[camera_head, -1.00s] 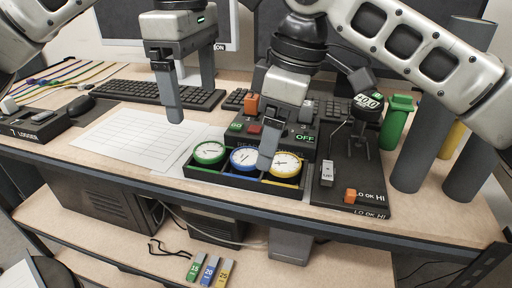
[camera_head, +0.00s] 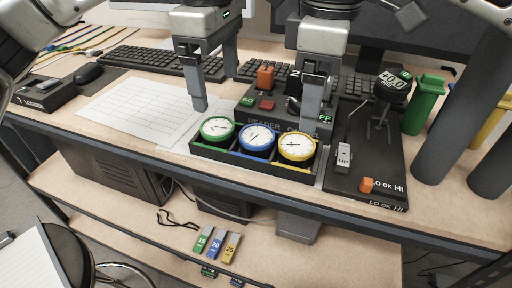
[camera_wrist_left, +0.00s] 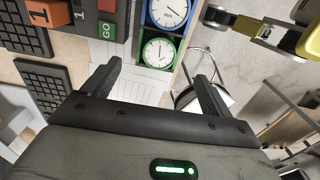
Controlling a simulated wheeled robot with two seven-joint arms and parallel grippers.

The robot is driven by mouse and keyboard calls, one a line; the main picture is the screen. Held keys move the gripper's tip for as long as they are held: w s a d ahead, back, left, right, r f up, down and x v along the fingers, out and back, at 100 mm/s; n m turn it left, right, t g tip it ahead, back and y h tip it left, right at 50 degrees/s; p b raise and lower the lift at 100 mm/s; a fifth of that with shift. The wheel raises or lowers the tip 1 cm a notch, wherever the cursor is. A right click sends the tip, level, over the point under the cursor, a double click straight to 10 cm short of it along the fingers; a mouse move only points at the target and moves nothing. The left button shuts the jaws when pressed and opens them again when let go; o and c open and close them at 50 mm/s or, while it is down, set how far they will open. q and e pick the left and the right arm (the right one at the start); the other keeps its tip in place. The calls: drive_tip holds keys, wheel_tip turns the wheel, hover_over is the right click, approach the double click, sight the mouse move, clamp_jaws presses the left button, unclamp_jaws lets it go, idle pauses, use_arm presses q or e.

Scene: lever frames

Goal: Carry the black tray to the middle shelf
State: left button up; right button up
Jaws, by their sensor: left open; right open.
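The black tray (camera_head: 222,156) lies on the desk top near its front edge. It holds a green-, a blue- and a yellow-rimmed dial in a row. My left gripper (camera_head: 214,94) is open and empty, behind and above the tray's left end. The left wrist view shows its two fingers (camera_wrist_left: 155,82) apart, with part of the tray (camera_wrist_left: 142,72) beyond them. My right gripper (camera_head: 306,112) is open above and behind the yellow dial; whether it touches anything is unclear. A wooden shelf (camera_head: 130,222) runs below the desk top; I cannot tell whether it is the middle one.
A control box (camera_head: 262,118) stands right behind the tray. A black panel with a lever (camera_head: 368,160) is close on the right. Labelled blocks (camera_head: 215,243) and dark computer cases (camera_head: 118,178) occupy the lower shelf. Paper sheets (camera_head: 140,112) lie left of the tray.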

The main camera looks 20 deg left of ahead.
sight(222, 126)
use_arm(q)
wheel_tip(222, 126, down, 11)
drive_tip(key=shift+f, duration=0.1)
use_arm(e)
wheel_tip(222, 126, down, 11)
drive_tip(key=shift+f, duration=0.1)
use_arm(q)
drive_tip(key=c, duration=0.8)
use_arm(e)
drive_tip(key=c, duration=0.7)
use_arm(q)
drive_tip(key=shift+c, duration=0.3)
use_arm(e)
drive_tip(key=shift+c, duration=0.2)
